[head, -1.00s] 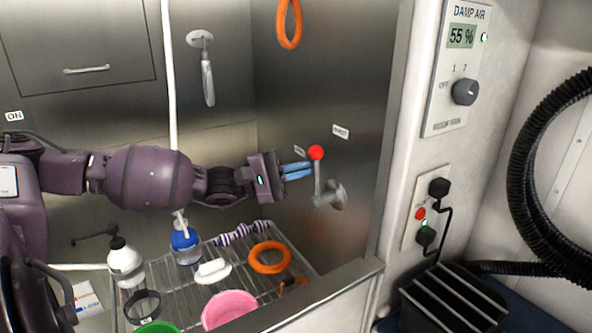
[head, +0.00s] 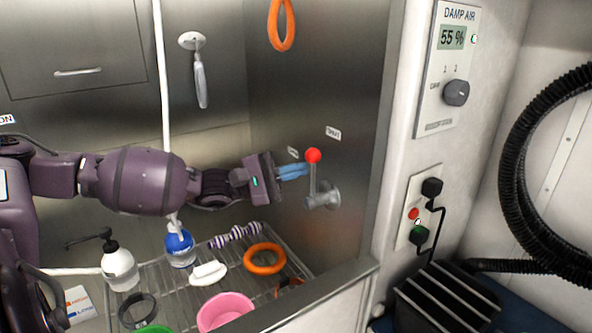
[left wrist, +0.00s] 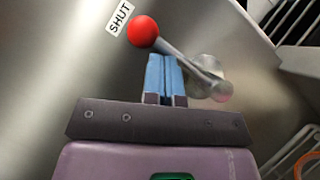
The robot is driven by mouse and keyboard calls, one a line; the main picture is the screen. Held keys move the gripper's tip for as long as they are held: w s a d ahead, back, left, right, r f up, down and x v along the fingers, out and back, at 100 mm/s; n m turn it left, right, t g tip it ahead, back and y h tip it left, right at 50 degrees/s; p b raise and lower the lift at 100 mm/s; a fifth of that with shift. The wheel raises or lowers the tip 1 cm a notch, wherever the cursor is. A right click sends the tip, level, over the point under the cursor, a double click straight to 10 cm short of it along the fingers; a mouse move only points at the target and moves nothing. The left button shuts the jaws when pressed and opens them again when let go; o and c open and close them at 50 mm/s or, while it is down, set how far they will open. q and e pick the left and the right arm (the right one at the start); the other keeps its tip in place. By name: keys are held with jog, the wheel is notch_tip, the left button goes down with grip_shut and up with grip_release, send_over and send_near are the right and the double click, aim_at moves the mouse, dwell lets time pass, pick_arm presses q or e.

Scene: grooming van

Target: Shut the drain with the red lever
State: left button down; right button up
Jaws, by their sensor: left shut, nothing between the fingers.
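The drain lever has a red ball knob (head: 313,155) on a thin metal arm that stands upright from a grey valve body (head: 324,197) on the steel wall. A SHUT label (head: 333,133) is on the wall above and right of the knob. In the left wrist view the red knob (left wrist: 143,31) lies beside the SHUT label (left wrist: 120,17). My left gripper (head: 307,170) has blue fingers, shut and empty, just left of the lever arm below the knob. In the wrist view its fingertips (left wrist: 164,58) are close to the lever; contact is unclear. My right gripper is not seen.
Below is a wire rack (head: 190,300) with a pump bottle (head: 119,266), a blue-topped bottle (head: 180,248), an orange ring (head: 265,258) and a pink bowl (head: 226,311). A panel edge (head: 300,305) runs along the right front. An orange loop (head: 282,25) hangs above.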

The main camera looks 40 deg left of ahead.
pick_arm(q)
jog(key=p+v, duration=0.2)
jog(key=v, duration=0.8)
jog(key=shift+s+a+f, duration=0.2)
jog(key=shift+s+a, duration=0.05)
jog(key=shift+a, duration=0.05)
